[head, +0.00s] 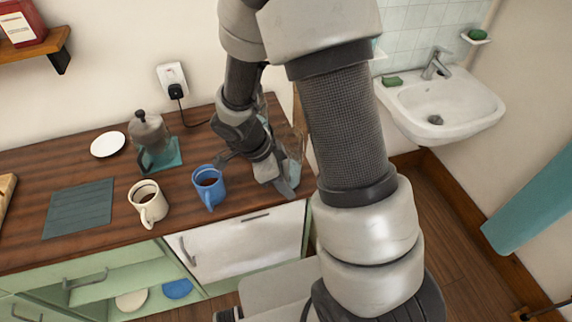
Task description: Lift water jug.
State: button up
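A clear glass water jug (294,171) stands near the right end of the wooden counter, partly hidden by my arm. It appears to hold clear water in its lower part. My gripper (284,187) is at the left and front of the jug, low over the counter. One grey finger shows in front of the jug's lower side. The other finger is not clear, so I cannot tell whether the gripper is open or touches the jug.
A blue mug (211,190) stands just left of my gripper, with a cream mug (149,207) further left. A dark mat (78,211) lies left. A basin (440,105) is on the right wall.

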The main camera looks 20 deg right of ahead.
jog(key=shift+d+f, duration=0.15)
jog(key=shift+f, duration=0.35)
grip_shut()
jog(key=shift+r, duration=0.1)
dwell(1.0)
